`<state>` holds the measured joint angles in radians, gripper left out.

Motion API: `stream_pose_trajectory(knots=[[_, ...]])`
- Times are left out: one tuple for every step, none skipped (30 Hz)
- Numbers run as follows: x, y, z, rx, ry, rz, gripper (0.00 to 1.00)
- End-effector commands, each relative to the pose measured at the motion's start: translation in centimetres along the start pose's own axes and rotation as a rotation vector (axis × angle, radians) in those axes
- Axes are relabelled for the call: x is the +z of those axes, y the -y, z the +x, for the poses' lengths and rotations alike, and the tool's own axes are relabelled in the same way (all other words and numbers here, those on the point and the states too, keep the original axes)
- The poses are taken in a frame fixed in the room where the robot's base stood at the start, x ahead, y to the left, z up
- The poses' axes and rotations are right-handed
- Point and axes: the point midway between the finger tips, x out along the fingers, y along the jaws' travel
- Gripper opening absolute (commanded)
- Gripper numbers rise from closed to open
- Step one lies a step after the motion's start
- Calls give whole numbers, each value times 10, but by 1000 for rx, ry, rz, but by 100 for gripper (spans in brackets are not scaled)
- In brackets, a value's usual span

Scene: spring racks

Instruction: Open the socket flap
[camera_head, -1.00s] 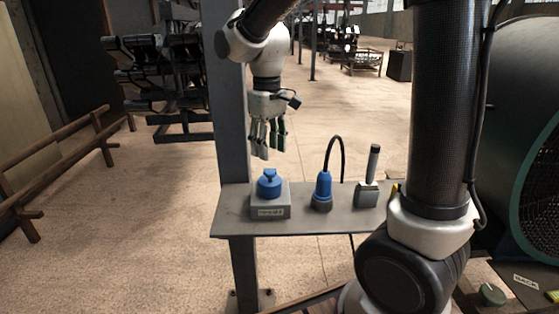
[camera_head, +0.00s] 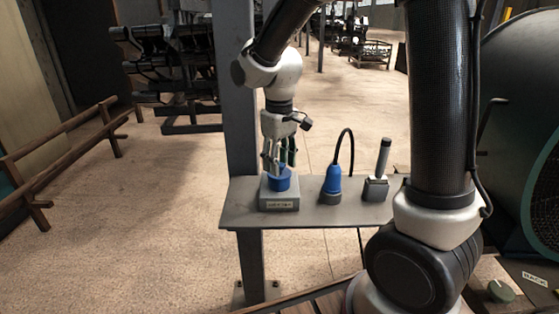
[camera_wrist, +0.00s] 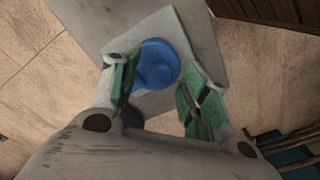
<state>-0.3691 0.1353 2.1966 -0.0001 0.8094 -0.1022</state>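The socket is a grey box (camera_head: 279,202) with a label on its front, standing at the left end of a grey shelf (camera_head: 345,214). Its blue round flap (camera_head: 284,181) is on top and looks closed; my fingers partly hide it in the head view. My gripper (camera_head: 279,170) points down at the flap. In the wrist view the blue flap (camera_wrist: 156,65) lies between the green-padded fingers of my gripper (camera_wrist: 163,90), nearer the left finger. A gap shows between the right finger and the flap. Whether the left finger touches it I cannot tell.
A blue plug (camera_head: 331,184) with a black cable stands right of the socket. A grey holder with an upright dark handle (camera_head: 377,187) stands further right. A steel post (camera_head: 240,110) rises close behind the shelf's left end.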

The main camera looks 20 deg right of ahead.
Motion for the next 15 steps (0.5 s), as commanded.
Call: stream_pose_trajectory(knots=[[0, 0, 0, 0, 0, 0, 35], [0, 0, 0, 0, 0, 0, 29], [0, 0, 0, 0, 0, 0, 22], [0, 0, 0, 0, 0, 0, 17], [0, 0, 0, 0, 0, 0, 11], [0, 0, 0, 0, 0, 0, 4], [0, 0, 0, 0, 0, 0, 0], [0, 0, 0, 0, 0, 0, 0], [0, 0, 0, 0, 0, 0, 0], [0, 0, 0, 0, 0, 0, 0], [0, 0, 0, 0, 0, 0, 0], [0, 0, 0, -1, 2, 0, 0], [0, -1, -1, -5, 6, 1, 0], [-1, -1, -1, -11, 14, 3, 0], [-2, -2, -2, -24, 28, 5, 0]])
